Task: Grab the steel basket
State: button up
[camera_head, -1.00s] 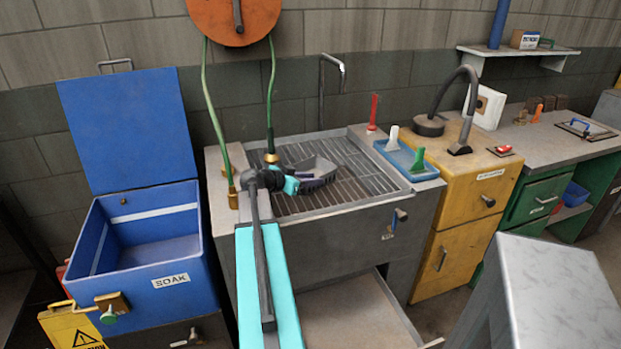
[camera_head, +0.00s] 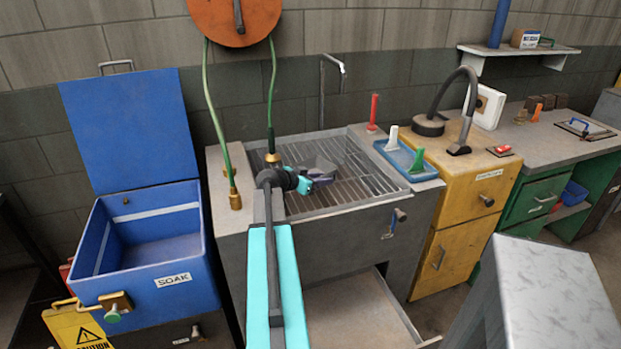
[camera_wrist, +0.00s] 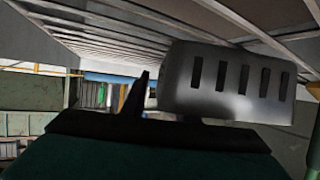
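The steel basket (camera_wrist: 225,85) fills the right of the wrist view as a grey metal body with a row of dark slots. In the head view a small grey part of it (camera_head: 324,163) shows over the sink grate, just beyond my gripper (camera_head: 318,181). The gripper and wrist hide much of the rest. In the wrist view one dark finger (camera_wrist: 137,97) stands close to the basket's left end; the other finger is not clear. I cannot tell whether the fingers touch or hold the basket.
The slatted sink grate (camera_head: 362,178) lies around the basket. A green hose (camera_head: 219,140) hangs left of my arm. A blue SOAK bin (camera_head: 160,270) stands open at left. A blue tray (camera_head: 405,160) with brushes sits on the sink's right edge. A metal-topped block (camera_head: 555,290) stands front right.

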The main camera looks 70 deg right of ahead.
grip_shut()
jog(key=shift+r, duration=0.15)
dwell(0.4)
jog(key=shift+r+b, duration=1.05)
jog(key=shift+r, duration=3.85)
